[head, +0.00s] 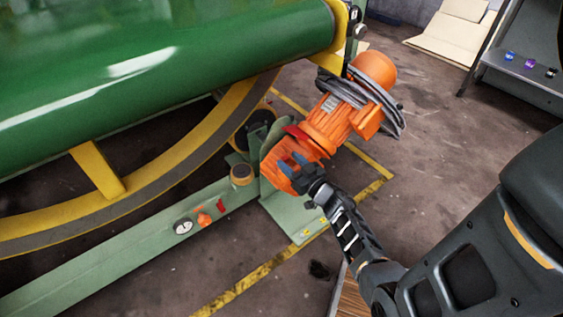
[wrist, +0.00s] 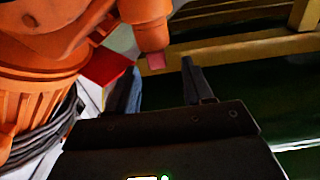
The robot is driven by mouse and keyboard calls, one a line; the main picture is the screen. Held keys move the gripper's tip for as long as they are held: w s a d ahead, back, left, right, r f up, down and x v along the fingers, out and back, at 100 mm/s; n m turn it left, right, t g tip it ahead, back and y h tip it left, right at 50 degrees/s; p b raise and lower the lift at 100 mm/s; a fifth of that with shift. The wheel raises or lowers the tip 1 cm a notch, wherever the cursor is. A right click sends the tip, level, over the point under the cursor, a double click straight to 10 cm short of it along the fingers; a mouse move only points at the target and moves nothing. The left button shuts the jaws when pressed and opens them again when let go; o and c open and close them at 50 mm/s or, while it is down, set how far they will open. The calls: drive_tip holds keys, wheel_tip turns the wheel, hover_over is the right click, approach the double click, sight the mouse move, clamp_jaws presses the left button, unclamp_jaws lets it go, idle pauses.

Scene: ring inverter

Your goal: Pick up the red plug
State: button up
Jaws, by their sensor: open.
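A small pinkish-red piece, likely the red plug (wrist: 156,61), shows in the wrist view at the end of a stubby orange part, between my fingertips in the picture and apparently just beyond them. I cannot pick it out in the head view, where my fingers cover that spot. My gripper (head: 292,163) is open in front of the orange motor unit (head: 328,125). Its two fingers also show in the wrist view (wrist: 162,82), with nothing held between them. Whether they touch the orange unit is unclear.
A larger red part (head: 296,133) sits on the orange unit, above my fingers. Grey cables (head: 395,105) loop around it. A green beam (head: 130,245) carries a gauge (head: 183,227) and an orange knob (head: 204,219). A large green cylinder (head: 150,65) fills the upper left.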

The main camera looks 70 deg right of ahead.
sight(287, 160)
drive_tip(key=b+x, duration=0.1)
drive_tip(key=f+b+x, duration=0.1)
drive_tip(key=x, duration=0.1)
drive_tip(key=shift+w+d, duration=0.2)
drive_tip(key=shift+w, duration=0.05)
drive_tip(key=shift+w+d+r, duration=0.15)
drive_tip(key=shift+w+d, duration=0.1)
drive_tip(key=shift+w, duration=0.15)
drive_tip(key=shift+c, duration=0.4)
clamp_jaws()
